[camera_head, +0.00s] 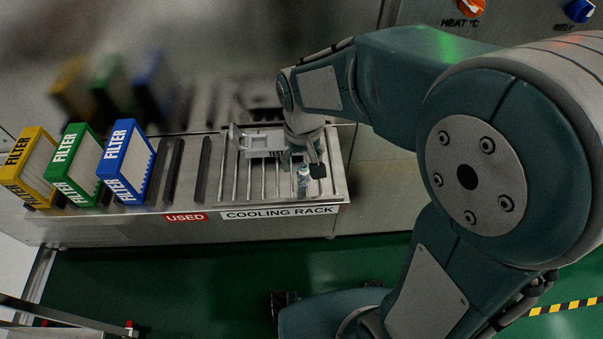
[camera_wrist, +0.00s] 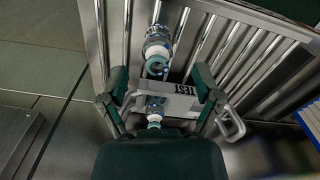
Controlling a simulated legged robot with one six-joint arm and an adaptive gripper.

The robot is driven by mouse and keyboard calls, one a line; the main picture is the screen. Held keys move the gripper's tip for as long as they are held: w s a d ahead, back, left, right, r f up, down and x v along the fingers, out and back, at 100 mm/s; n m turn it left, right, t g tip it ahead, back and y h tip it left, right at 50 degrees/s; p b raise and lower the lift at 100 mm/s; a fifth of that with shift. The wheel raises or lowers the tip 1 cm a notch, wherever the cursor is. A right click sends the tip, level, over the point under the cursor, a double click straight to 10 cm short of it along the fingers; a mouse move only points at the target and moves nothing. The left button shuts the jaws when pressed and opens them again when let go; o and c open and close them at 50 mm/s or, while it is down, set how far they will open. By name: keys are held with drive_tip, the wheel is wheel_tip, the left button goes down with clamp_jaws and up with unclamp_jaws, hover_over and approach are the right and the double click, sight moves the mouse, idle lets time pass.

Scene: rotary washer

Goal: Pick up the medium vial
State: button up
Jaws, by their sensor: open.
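My gripper (camera_head: 307,168) is open, pointing down over the right part of the cooling rack (camera_head: 240,190). In the head view a small clear-blue vial (camera_head: 303,182) stands on the rack at the fingertips. In the wrist view the open fingers (camera_wrist: 160,88) are on either side of a pale holder (camera_wrist: 182,104) marked with dark letters. A larger blue-and-white vial (camera_wrist: 157,50) shows beyond the holder, and a smaller one (camera_wrist: 154,112) shows on the near side, partly hidden by my gripper. I cannot tell which is the medium vial, nor whether a finger touches anything.
The pale holder with a handle (camera_head: 258,142) is left of my gripper on the rack. Blue (camera_head: 125,160), green (camera_head: 75,163) and yellow (camera_head: 27,167) filter boxes stand farther left, past the USED label (camera_head: 186,217). The rack's front left slats are bare.

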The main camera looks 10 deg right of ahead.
sight(303, 166)
wheel_tip(303, 166, down, 4)
drive_tip(key=shift+d, duration=0.15)
drive_tip(key=c, duration=0.9)
drive_tip(key=shift+r, duration=0.15)
